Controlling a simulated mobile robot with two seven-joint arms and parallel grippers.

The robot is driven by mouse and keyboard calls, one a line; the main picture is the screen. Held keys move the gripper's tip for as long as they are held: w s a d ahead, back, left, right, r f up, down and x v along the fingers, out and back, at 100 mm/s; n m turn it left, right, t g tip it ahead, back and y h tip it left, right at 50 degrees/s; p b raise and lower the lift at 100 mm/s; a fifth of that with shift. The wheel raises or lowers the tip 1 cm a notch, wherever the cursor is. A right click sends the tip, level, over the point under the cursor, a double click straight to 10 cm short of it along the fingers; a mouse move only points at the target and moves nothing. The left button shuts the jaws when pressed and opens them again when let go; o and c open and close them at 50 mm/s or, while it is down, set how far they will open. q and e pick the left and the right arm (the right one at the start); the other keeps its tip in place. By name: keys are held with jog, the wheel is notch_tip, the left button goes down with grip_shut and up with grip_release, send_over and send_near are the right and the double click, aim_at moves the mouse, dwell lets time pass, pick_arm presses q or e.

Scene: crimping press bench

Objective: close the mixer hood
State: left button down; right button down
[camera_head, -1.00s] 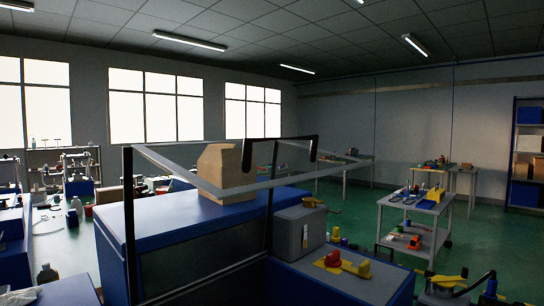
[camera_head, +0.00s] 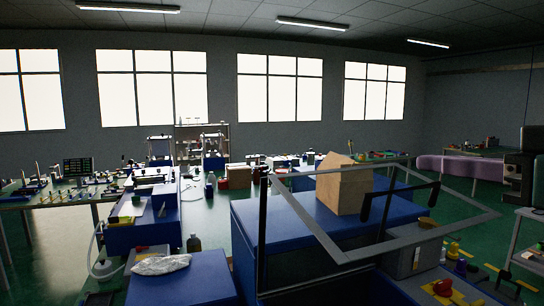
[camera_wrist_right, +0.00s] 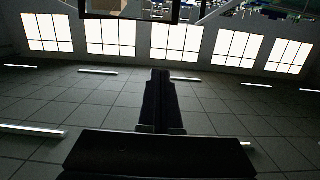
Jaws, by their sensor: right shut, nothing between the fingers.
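The mixer hood is a clear panel in a grey frame (camera_head: 318,229) with a black U-shaped handle (camera_head: 400,188). It stands raised and tilted at the right of the head view, over the blue mixer body. A dark U-shaped bar (camera_wrist_right: 130,14) at the top of the right wrist view looks like the same handle. My right gripper (camera_wrist_right: 160,78) is shut and empty in that upside-down view, with ceiling behind its fingers. My left gripper is not in view.
A tan box (camera_head: 342,187) stands on a blue cabinet top (camera_head: 285,228) behind the hood frame. A grey box and a red and yellow item (camera_head: 442,288) are at the lower right. A clear bag (camera_head: 160,265) lies on a blue bench at the front left. Green floor shows between benches.

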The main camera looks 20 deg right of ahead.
jog(key=p, duration=0.4)
send_over(383, 225)
jog(key=w, duration=0.2)
jog(key=shift+f, duration=0.25)
jog(key=f, duration=0.1)
jog(key=s+f, duration=0.1)
jog(key=shift+s+f, duration=0.15)
jog(key=shift+f, duration=0.25)
jog(key=shift+s+f, duration=0.25)
jog(key=shift+f, duration=0.35)
